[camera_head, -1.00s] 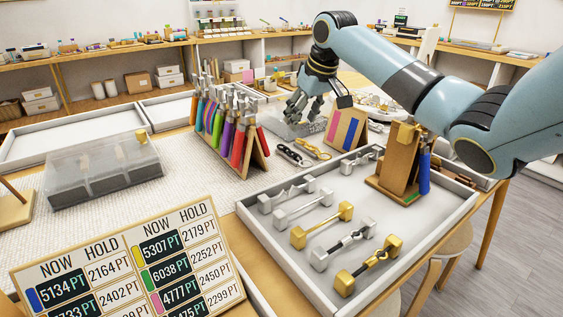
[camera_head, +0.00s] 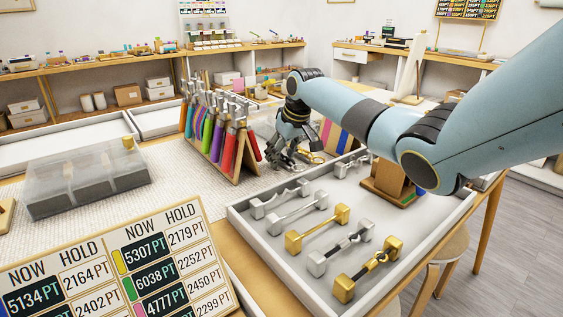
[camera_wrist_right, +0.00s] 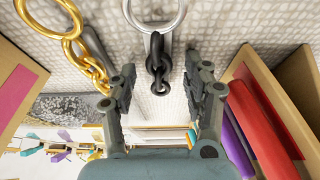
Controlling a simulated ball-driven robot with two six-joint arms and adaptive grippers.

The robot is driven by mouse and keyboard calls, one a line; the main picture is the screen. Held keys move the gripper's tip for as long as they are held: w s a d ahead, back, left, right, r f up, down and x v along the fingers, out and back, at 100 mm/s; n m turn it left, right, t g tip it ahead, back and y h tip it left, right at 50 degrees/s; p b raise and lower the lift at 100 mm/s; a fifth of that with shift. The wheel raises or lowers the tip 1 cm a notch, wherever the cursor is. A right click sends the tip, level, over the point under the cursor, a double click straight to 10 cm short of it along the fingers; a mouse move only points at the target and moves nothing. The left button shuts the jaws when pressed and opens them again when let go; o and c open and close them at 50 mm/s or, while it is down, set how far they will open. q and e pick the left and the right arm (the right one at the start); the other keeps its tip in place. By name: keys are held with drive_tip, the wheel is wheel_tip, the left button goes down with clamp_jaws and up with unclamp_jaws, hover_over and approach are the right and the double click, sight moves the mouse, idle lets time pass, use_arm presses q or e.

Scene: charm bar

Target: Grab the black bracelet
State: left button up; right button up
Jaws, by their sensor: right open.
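The black bracelet is a short run of black chain links (camera_wrist_right: 157,65) joined to a silver ring (camera_wrist_right: 155,12), lying on the woven mat in the right wrist view. My right gripper (camera_wrist_right: 160,76) is open, with the black chain lying between and just beyond its two fingertips. No finger is seen gripping it. In the head view my right gripper (camera_head: 288,145) points down over the mat and largely hides the black bracelet. A gold chain bracelet (camera_wrist_right: 90,55) lies to its left in the wrist view. My left gripper is not in view.
A rack of colourful tools (camera_head: 225,130) stands close to the left of the gripper in the head view. A wooden stand with coloured strips (camera_head: 335,138) is close on its right. A white tray (camera_head: 300,275) of silver and gold pieces lies in front.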

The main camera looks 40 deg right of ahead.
drive_tip(key=shift+r, duration=0.1)
clamp_jaws()
drive_tip(key=shift+r, duration=0.1)
idle(0.3)
